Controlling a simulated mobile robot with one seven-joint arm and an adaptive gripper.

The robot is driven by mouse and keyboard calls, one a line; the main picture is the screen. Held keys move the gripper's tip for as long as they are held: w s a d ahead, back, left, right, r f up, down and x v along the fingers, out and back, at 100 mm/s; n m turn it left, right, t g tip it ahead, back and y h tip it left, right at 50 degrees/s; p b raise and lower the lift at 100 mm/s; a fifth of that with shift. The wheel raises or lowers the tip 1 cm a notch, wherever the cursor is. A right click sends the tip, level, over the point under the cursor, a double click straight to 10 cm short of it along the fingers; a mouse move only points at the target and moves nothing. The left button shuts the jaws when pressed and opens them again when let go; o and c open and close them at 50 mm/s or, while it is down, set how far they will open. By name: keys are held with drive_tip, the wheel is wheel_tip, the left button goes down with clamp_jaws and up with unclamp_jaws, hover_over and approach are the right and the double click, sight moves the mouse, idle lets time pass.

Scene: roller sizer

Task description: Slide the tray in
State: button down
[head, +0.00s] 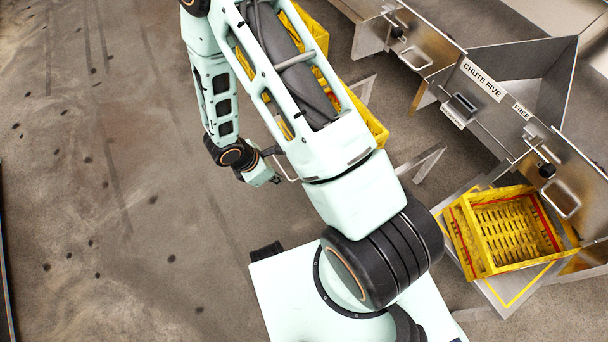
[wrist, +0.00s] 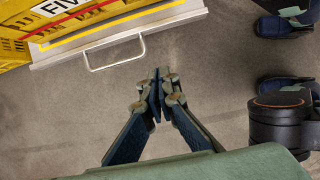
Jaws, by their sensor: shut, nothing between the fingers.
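A pale tray (wrist: 120,45) with a wire handle (wrist: 115,58) on its front edge crosses the upper left of the wrist view. A yellow crate (wrist: 62,28) with a red stripe and a label partly reading "FIV" is on it. My gripper (wrist: 157,76) is shut and empty, over the floor to the right of the handle and apart from it. In the head view my gripper (head: 268,178) is small, beside a thin wire handle (head: 285,170). My arm hides most of the tray there; part of a yellow crate (head: 372,120) shows behind it.
At right in the head view, another yellow crate (head: 480,262) stands on a tray with yellow lines (head: 520,292). Metal chutes (head: 500,115), one labelled "CHUTE FIVE", line the upper right. The floor (head: 110,210) at left is open, with small dark bits.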

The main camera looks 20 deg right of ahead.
drive_tip(key=w+d+f+b, duration=0.1)
drive_tip(key=d+f+b, duration=0.3)
drive_tip(key=d+f, duration=0.3)
wheel_tip(320, 180, down, 3)
drive_tip(key=shift+d+r, duration=0.15)
drive_tip(key=shift+d, duration=0.05)
drive_tip(key=shift+w, duration=0.1)
